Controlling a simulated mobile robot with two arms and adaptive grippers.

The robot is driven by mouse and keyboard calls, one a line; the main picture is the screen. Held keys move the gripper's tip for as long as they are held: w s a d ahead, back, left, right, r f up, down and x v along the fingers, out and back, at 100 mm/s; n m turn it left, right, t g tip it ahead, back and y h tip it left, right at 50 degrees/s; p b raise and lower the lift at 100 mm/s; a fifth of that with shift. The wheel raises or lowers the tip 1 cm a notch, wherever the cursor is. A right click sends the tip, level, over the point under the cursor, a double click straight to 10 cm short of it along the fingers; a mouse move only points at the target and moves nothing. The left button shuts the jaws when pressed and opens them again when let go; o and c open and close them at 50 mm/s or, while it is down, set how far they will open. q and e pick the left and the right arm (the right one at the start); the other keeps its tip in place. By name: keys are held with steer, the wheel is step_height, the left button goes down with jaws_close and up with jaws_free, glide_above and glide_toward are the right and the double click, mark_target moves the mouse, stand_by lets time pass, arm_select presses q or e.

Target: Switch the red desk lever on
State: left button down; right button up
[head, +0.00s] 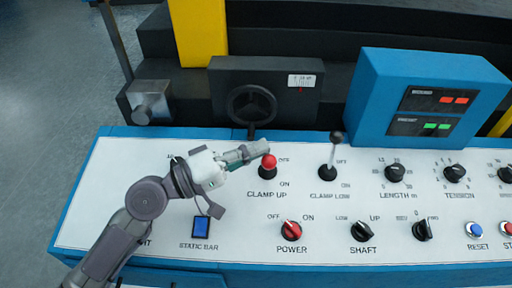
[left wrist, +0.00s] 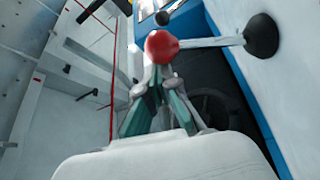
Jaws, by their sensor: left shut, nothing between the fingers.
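The red lever (head: 269,161) stands on the white panel above the label CLAMP UP, with OFF printed above it and ON below right. In the left wrist view its red ball knob (left wrist: 161,46) sits on a grey shaft rising from a black base. My left gripper (head: 263,148) is shut and empty, its tips just above and left of the knob in the head view. In the left wrist view the fingertips (left wrist: 160,76) are right by the knob; I cannot tell if they touch it. My right gripper is not in view.
A black-knobbed CLAMP LOW lever (head: 337,138) stands to the right. A red POWER knob (head: 291,230) lies below, and a blue display box (head: 420,65) stands at the back right. A black handwheel (head: 251,104) is behind the panel.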

arm_select(q)
steer(key=shift+s+f, duration=0.2)
steer(key=shift+s, duration=0.05)
steer(key=shift+s+d+f, duration=0.1)
steer(key=shift+f, duration=0.05)
stand_by(0.4)
steer(key=v, duration=1.2)
stand_by(0.3)
